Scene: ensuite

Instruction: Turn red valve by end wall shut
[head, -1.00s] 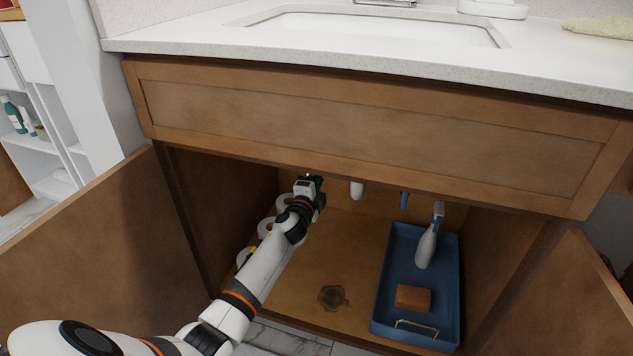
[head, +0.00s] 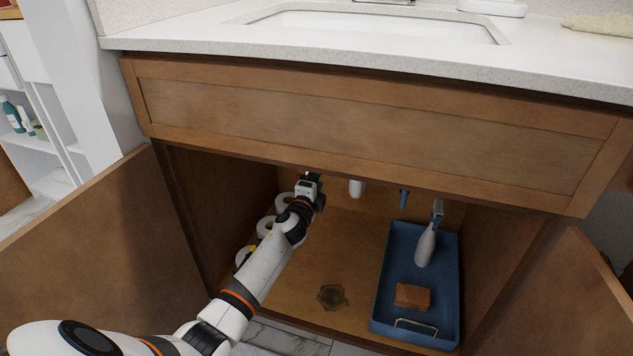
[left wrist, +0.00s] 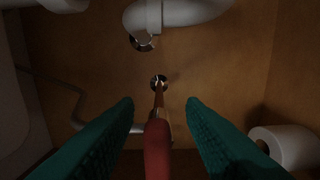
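The red valve handle (left wrist: 157,150) shows in the left wrist view, low in the middle, with a brass stem and a round wall fitting (left wrist: 158,82) beyond it. My left gripper (left wrist: 160,103) has its two teal fingers apart, one on each side of the red handle. I see gaps beside the handle and no clear contact. In the head view my left gripper (head: 310,178) reaches deep into the open cabinet under the sink, its fingertips mostly hidden by the cabinet's upper front. My right gripper is not in view.
Toilet rolls (head: 265,227) stand along the cabinet's left wall. A blue tray (head: 383,310) with a spray bottle (head: 427,245) and a sponge-like block (head: 412,296) lies at the right. A white drain pipe (left wrist: 185,12) hangs above.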

